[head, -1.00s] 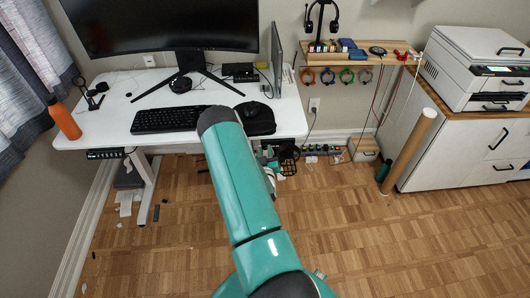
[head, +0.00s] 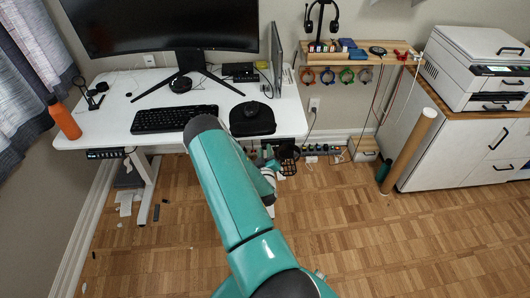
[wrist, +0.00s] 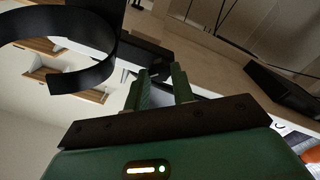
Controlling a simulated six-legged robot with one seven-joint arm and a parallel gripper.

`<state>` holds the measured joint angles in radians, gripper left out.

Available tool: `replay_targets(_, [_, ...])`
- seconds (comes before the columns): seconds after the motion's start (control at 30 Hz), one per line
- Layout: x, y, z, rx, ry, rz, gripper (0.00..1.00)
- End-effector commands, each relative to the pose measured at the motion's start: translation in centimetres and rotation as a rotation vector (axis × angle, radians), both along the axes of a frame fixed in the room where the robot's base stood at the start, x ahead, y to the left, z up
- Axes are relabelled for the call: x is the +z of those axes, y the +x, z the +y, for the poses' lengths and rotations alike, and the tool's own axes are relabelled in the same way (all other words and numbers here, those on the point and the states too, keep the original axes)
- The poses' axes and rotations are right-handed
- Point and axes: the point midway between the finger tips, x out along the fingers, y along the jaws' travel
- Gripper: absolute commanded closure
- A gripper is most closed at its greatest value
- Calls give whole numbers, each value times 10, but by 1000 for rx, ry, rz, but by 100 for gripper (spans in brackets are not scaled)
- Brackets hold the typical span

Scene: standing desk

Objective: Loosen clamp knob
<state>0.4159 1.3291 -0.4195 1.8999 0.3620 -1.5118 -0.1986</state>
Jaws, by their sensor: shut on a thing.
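My gripper (wrist: 160,82) shows in the wrist view with its two green fingers close together around a small thing at the desk's underside. That thing fits the clamp knob, but it is mostly hidden between the fingers. A black curved band (wrist: 98,72), like a holder's ring, arcs at the left of the wrist view, close to the fingers. In the head view a black holder (head: 289,158) hangs at the desk's front right corner. My teal arm covers most of the gripper there, and the knob cannot be made out.
A power strip (head: 320,149) lies by the wall. A cardboard tube (head: 408,150) leans against the cabinet (head: 450,155).

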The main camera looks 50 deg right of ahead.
Motion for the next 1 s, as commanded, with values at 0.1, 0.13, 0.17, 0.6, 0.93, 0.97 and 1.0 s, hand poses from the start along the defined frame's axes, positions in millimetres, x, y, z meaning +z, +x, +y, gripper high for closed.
replay_targets(0.1, [0, -1, 0, -2, 1, 1, 64])
replay_targets(0.13, [0, -1, 0, -1, 1, 1, 58])
replay_targets(0.17, [0, -1, 0, -1, 1, 1, 54])
replay_targets(0.6, [-1, -8, 10, 0, 3, 1, 54])
replay_targets(0.93, [-3, -50, 63, 0, 4, 3, 54])
replay_targets(0.97, [-4, -54, 69, 0, 4, 4, 54])
replay_targets(1.0, [-4, -59, 76, 0, 3, 4, 54])
